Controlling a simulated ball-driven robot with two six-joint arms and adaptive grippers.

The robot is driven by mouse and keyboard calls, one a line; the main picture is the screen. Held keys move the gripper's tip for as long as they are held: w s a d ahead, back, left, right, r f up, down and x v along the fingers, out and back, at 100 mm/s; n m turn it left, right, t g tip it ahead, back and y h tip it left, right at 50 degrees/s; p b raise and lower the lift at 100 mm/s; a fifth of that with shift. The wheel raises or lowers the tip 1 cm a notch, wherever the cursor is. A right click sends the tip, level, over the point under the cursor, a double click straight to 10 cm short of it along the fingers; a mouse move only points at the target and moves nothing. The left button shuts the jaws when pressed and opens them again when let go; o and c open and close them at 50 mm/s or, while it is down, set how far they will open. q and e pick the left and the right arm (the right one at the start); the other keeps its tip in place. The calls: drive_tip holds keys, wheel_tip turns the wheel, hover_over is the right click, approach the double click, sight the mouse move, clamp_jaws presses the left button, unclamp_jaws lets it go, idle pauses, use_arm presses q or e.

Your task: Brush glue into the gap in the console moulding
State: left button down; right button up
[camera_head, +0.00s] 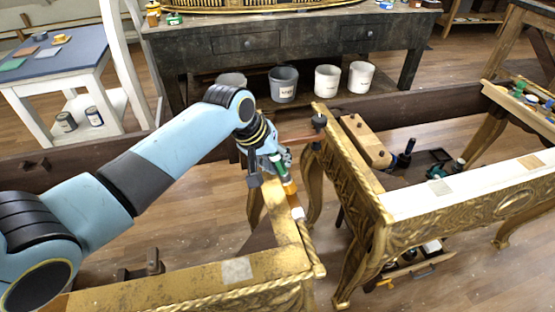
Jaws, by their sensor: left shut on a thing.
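The gilt console (180,283) has a gold top with a twisted rope moulding (305,240) along its edge. My left gripper (278,168) is over the far end of this edge, shut on a slim brush (289,187) with green and amber parts. The brush tilts down toward the moulding. A whitish spot shows near its lower end; I cannot tell whether it is bristle or part of the moulding, or whether the tip touches. The gap itself is not clearly visible. My right gripper is not in view.
A second gilt piece with a white top (450,192) stands to the right. A clamp (318,122) with a reddish bar is just beyond my gripper. A wooden block (365,140) and dark-handled tool (405,153) lie right. Buckets (328,79) stand under the dark rear bench (265,50).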

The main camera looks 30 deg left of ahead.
use_arm(q)
drive_tip(key=shift+f+b, duration=0.4)
drive_tip(key=shift+f, duration=0.35)
drive_tip(key=shift+s+d+r+p, duration=0.15)
drive_tip(key=shift+s+d+p, duration=0.2)
drive_tip(key=shift+p, duration=0.15)
drive_tip(key=shift+s+d+p, duration=0.35)
drive_tip(key=shift+d+p, duration=0.1)
drive_tip(key=shift+p, duration=0.9)
drive_tip(key=shift+w+a, duration=0.7)
drive_tip(key=shift+a, duration=0.15)
